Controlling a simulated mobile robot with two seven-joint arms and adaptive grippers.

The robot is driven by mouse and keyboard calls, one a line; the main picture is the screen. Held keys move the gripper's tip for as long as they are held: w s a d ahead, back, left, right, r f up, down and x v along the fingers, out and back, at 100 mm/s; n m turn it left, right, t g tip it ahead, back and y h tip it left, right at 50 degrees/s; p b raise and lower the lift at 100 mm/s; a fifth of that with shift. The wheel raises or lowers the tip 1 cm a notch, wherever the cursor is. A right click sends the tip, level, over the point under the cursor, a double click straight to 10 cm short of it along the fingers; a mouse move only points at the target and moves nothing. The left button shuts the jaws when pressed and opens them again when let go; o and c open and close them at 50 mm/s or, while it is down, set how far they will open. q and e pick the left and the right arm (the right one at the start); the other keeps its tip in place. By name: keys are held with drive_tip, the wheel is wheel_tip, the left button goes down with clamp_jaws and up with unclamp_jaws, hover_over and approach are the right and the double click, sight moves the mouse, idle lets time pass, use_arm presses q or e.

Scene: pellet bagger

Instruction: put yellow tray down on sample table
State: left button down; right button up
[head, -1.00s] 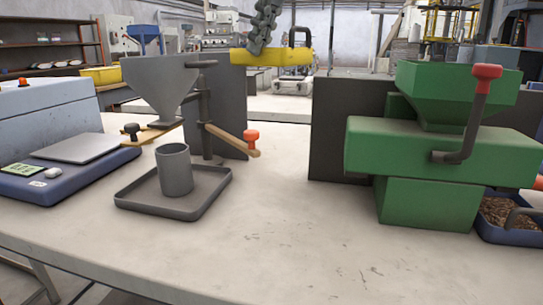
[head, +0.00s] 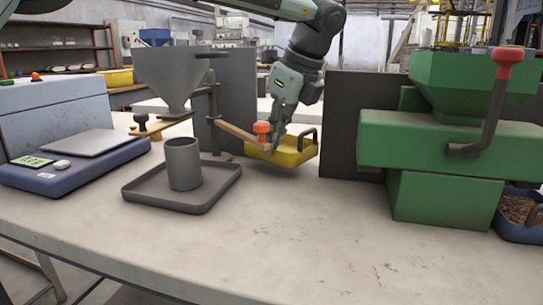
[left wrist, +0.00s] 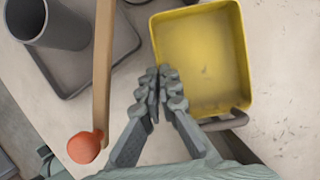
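My left gripper (head: 270,140) reaches down from above to the tray's left side. In the left wrist view its fingers (left wrist: 160,85) are close together on the tray's near left wall. My right gripper is not in view.
The red-knobbed lever (head: 235,134) is close left of the gripper. A grey cup (head: 183,163) stands in a dark square tray (head: 160,200) in front of the funnel (head: 175,75). A green machine (head: 440,145) stands at right. The front middle of the table is clear.

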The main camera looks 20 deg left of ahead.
use_arm(q)
wheel_tip(320, 180, down, 3)
drive_tip(key=shift+r, duration=0.1)
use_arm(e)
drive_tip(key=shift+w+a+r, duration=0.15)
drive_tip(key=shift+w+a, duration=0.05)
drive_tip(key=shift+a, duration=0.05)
use_arm(q)
drive_tip(key=c, duration=2.3)
unclamp_jaws()
drive_tip(key=o, duration=0.6)
drive_tip(key=v, duration=1.1)
drive_tip(key=shift+d+r, duration=0.15)
drive_tip(key=shift+r, duration=0.35)
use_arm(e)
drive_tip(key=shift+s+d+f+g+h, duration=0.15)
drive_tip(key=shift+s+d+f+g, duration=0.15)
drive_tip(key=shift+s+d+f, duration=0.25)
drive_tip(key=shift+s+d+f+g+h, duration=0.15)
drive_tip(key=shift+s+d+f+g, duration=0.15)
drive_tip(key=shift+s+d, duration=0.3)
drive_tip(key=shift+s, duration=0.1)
